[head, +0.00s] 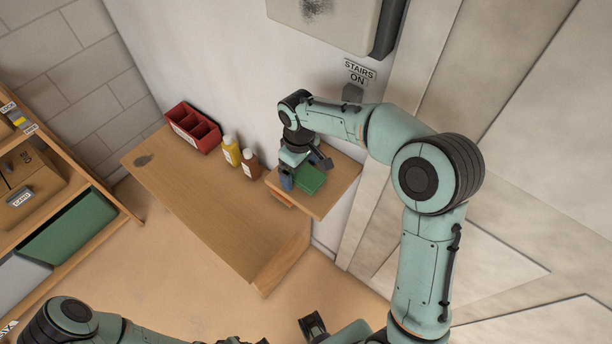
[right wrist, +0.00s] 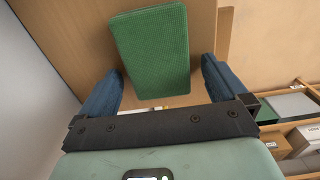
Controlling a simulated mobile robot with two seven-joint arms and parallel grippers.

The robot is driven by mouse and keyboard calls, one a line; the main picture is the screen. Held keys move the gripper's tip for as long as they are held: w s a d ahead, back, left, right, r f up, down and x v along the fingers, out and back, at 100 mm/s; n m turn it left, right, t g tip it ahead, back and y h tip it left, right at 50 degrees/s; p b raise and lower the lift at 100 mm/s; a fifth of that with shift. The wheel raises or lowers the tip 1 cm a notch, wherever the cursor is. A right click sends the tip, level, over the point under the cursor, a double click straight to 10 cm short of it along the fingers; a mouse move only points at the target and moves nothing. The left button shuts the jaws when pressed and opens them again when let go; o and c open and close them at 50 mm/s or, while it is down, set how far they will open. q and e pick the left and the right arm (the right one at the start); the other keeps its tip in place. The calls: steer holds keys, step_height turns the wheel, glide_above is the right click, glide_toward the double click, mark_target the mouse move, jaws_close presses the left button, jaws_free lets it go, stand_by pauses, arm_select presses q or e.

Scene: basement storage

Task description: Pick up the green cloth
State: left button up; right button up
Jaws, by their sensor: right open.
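The green cloth (head: 312,181) is a folded, thick rectangular pad lying on a small wooden shelf (head: 341,183) by the wall. It fills the upper middle of the right wrist view (right wrist: 152,48). My right gripper (head: 304,176) is over the shelf at the cloth. Its blue fingers are spread (right wrist: 160,68), one on each side of the cloth's near end in the wrist view, with gaps visible. Whether they are down at the cloth's height is unclear. A dark part of what looks like my left gripper (head: 314,325) shows at the bottom edge, mostly cut off.
A wooden bench (head: 195,185) beside the shelf holds a red divided bin (head: 193,127), a yellow bottle (head: 231,151) and a brown bottle (head: 251,164). A shelving unit with a green bin (head: 68,230) stands at left. The wall is close behind the shelf.

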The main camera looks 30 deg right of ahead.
steer(key=c, duration=1.1)
steer(key=shift+r, duration=0.1)
steer(key=shift+a+r, duration=0.2)
steer(key=shift+r, duration=0.35)
step_height(320, 180, up, 6)
steer(key=shift+f+p, duration=0.2)
steer(key=shift+p, duration=0.15)
steer(key=s+a, duration=0.2)
steer(key=a, duration=0.4)
steer(key=s+a+b, duration=0.1)
steer(key=s+a, duration=0.2)
steer(key=a, duration=0.3)
steer(key=s+a+b, duration=0.1)
steer(key=s+a, duration=0.1)
steer(key=a, duration=0.4)
steer(key=shift+s+a, duration=0.1)
steer(key=shift+s, duration=0.25)
